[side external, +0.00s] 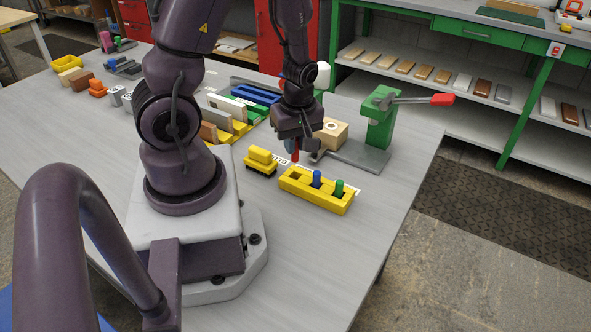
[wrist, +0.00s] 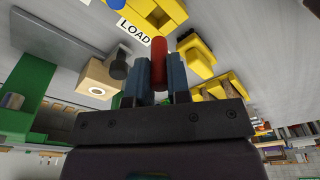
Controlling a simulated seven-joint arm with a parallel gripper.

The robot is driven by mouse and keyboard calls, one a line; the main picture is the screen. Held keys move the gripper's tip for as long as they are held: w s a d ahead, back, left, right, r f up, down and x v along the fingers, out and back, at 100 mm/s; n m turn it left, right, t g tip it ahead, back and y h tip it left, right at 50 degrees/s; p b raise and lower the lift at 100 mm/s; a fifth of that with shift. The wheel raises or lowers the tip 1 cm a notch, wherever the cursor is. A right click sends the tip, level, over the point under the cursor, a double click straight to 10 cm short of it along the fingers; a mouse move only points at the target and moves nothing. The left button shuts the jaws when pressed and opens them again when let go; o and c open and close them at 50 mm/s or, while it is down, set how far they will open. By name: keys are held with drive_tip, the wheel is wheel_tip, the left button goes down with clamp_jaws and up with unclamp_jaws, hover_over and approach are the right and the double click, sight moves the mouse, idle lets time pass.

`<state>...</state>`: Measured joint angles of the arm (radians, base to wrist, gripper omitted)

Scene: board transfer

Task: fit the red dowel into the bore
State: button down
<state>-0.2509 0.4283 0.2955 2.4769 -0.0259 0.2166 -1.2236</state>
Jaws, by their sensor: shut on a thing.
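My gripper (side external: 294,146) is shut on the red dowel (side external: 295,155), which hangs upright above the left end of the yellow rack (side external: 325,201). In the wrist view the red dowel (wrist: 158,62) stands between the two blue-grey fingers of my gripper (wrist: 160,75). The wooden block with the round bore (side external: 334,130) sits behind the gripper on the grey base of the green press. In the wrist view the block (wrist: 97,82) shows its bore facing the camera. The dowel is apart from the block.
The blue dowel (side external: 316,179) and green dowel (side external: 338,188) stand in the yellow rack. A yellow block (side external: 261,160) lies left of it. The green press (side external: 380,122) with a red-tipped lever (side external: 440,99) stands right of the bored block. The table's front right is clear.

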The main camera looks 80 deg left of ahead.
sight(296, 162)
drive_tip(key=shift+f, duration=3.2)
drive_tip(key=shift+f, duration=0.15)
drive_tip(key=c, duration=1.1)
unclamp_jaws()
drive_tip(key=w+d+r+m+t, duration=0.1)
drive_tip(key=d+r+m, duration=0.2)
drive_tip(key=r, duration=0.4)
drive_tip(key=w+d+r+m+t, duration=0.1)
drive_tip(key=d+r+m, duration=0.2)
drive_tip(key=r, duration=0.5)
drive_tip(key=w+d+r+m+t+h, duration=0.1)
drive_tip(key=d+r+m, duration=0.1)
drive_tip(key=r, duration=0.6)
drive_tip(key=shift+d+r+m, duration=0.1)
drive_tip(key=shift+d+m, duration=0.3)
drive_tip(key=shift+m, duration=0.5)
drive_tip(key=shift+o, duration=0.7)
drive_tip(key=s+d+r+m+t, duration=0.2)
drive_tip(key=s+d+r+m, duration=0.2)
drive_tip(key=r+m, duration=0.4)
drive_tip(key=shift+d+r+m+t, duration=0.25)
drive_tip(key=shift+d+m+t, duration=0.15)
drive_tip(key=shift+d+m, duration=0.65)
